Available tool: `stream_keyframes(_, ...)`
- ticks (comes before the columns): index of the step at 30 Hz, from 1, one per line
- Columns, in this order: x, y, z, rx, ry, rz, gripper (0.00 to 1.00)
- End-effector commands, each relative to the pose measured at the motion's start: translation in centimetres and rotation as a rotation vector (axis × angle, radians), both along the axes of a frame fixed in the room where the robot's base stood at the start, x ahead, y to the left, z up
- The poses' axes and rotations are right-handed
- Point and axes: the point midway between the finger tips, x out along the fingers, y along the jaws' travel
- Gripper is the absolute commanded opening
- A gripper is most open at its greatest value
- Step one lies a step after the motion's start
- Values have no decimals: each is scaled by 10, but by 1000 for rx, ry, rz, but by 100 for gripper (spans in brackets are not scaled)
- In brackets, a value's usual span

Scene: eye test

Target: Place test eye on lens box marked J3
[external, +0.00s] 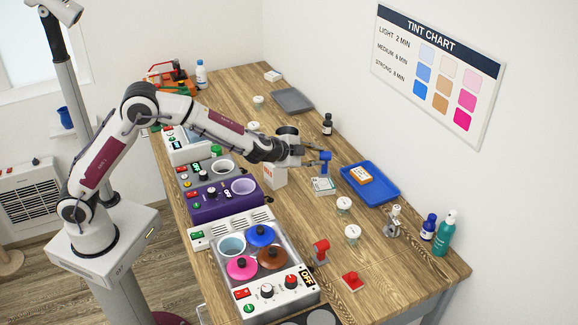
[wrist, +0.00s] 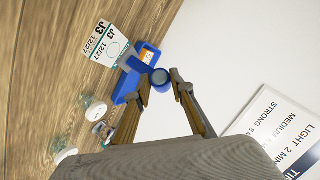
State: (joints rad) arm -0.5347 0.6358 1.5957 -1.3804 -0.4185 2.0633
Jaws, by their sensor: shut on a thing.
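My gripper (external: 318,157) is shut on the blue test eye (external: 325,157), holding it above the table. In the wrist view my gripper's fingertips (wrist: 167,84) are on either side of the test eye's round blue head (wrist: 160,77). The lens box marked J3 (wrist: 106,44) is white with a teal edge, and "J3 12/27" is readable in the wrist view. In the external view this box (external: 323,186) is on the table just below the test eye. The fingers partly hide the test eye, and I cannot tell its exact height above the box.
A blue tray (external: 388,194) with an orange box (external: 360,174) lies to the right. A white carton (external: 274,178) stands left of the J3 box. Small white-lidded jars (external: 344,204), a red stand (external: 320,251) and bottles (external: 443,236) are nearer the front. A heater with coloured lids (external: 262,235) is at the left.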

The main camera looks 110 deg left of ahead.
Motion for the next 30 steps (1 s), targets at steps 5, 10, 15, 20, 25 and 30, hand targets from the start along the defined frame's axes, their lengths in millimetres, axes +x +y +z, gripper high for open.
stream_keyframes(5, 0, 0, -16, -1, 2, 0, 0)
stream_keyframes(10, 0, 0, -30, 1, 2, 0, 0)
stream_keyframes(15, 0, 0, -35, 0, 1, 0, 0)
stream_keyframes(20, 0, 0, -35, 0, -1, -1, 0)
stream_keyframes(25, 0, 0, -36, 0, -1, -1, 0)
stream_keyframes(30, 0, 0, -38, 0, 0, 0, 38)
